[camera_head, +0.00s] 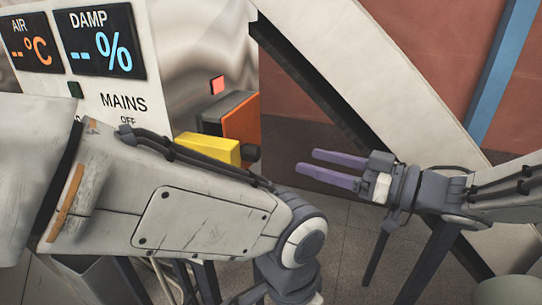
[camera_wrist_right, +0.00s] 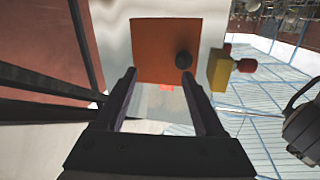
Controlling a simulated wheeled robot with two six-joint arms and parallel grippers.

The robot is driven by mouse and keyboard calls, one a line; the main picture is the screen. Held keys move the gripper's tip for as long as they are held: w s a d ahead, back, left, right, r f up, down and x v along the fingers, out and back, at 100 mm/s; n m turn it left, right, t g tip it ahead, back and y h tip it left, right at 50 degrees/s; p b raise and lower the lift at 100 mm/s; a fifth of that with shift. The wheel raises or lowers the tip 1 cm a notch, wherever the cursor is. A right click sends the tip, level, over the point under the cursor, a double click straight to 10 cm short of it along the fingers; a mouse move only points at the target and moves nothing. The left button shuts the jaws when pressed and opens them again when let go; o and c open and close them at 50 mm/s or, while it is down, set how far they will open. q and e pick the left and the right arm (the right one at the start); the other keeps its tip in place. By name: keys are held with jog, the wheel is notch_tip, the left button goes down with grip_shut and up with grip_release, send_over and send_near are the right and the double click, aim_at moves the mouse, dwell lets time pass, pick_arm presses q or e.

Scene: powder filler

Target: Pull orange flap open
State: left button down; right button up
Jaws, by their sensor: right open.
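The orange flap (camera_head: 242,121) is on the side of a grey box on the panel at the centre of the head view. In the right wrist view the orange flap (camera_wrist_right: 160,40) faces me, with a black knob (camera_wrist_right: 183,60) near one corner. The knob (camera_head: 250,152) also shows in the head view, beside the yellow block. My right gripper (camera_head: 308,162) is open and empty, to the right of the flap and apart from it. In the wrist view its fingers (camera_wrist_right: 157,76) point toward the flap. My left arm crosses the foreground; its gripper is out of view.
A yellow block (camera_head: 210,148) sits next to the flap. A small red-orange square (camera_head: 217,85) is on the panel above. AIR and DAMP displays (camera_head: 98,42) are at upper left. A slanted pale beam (camera_head: 350,80) stands behind my right gripper.

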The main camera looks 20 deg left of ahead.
aim_at(259, 155)
jog(key=a+g+p, duration=0.1)
jog(key=a, duration=0.2)
jog(key=s+a+p, duration=0.1)
jog(key=a, duration=0.2)
jog(key=s+a+n+g+y, duration=0.1)
jog(key=a, duration=0.2)
jog(key=shift+a+r+g+p, duration=0.3)
jog(key=shift+a+p, duration=0.1)
grip_shut()
jog(key=shift+w, duration=0.1)
dwell(1.1)
